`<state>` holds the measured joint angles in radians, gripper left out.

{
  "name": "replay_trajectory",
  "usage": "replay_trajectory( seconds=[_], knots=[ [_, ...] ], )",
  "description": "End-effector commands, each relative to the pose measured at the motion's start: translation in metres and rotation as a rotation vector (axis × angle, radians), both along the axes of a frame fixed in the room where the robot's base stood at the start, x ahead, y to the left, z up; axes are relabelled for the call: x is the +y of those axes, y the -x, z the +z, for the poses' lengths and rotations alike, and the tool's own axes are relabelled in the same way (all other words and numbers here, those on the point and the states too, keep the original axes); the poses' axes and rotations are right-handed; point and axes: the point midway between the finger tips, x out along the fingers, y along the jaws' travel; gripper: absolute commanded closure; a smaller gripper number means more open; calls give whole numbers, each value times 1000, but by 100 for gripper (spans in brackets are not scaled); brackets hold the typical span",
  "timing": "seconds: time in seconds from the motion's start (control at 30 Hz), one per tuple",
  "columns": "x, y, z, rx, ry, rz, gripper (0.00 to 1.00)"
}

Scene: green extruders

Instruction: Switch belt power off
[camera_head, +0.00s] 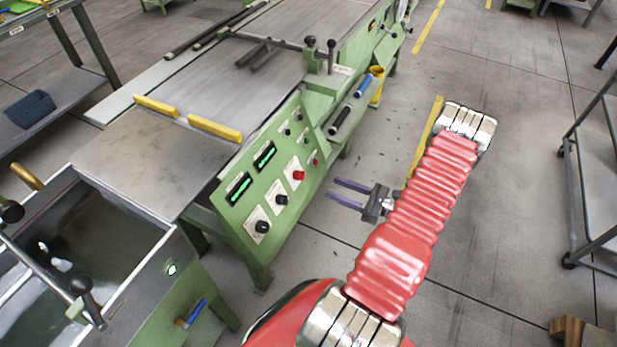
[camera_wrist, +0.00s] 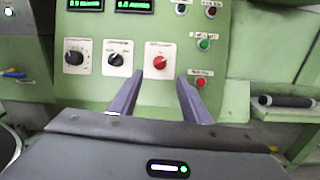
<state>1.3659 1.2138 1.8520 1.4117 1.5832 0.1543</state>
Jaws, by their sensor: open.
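A green control panel (camera_head: 247,204) on the side of the machine carries two black knobs and a red knob (camera_head: 298,175) on white plates. The labels are too small to read, so I cannot tell which control is the belt power. In the wrist view the red knob (camera_wrist: 160,63) is ahead, between the fingertips in the picture; its handle looks tilted. The middle black knob (camera_wrist: 115,59) is left of it, and the left black knob (camera_wrist: 74,58) further left. My gripper (camera_head: 332,191) is open and empty, to the right of the panel and apart from it.
Two lit green displays (camera_head: 239,187) are above the knobs. A green button (camera_wrist: 204,44) and red button (camera_wrist: 201,83) sit right of the red knob. A black handle (camera_wrist: 287,101) is further right. Open floor (camera_head: 330,270) lies right of the machine; a grey cart (camera_head: 598,190) stands far right.

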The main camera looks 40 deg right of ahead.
Motion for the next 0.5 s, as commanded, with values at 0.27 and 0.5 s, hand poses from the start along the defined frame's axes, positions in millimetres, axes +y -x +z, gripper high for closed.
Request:
replay_trajectory(
  seconds=[0.27,0.5],
  knots=[
    [15,-37,0,1,0,3,56],
    [27,-68,0,1,-1,4,56]
  ],
)
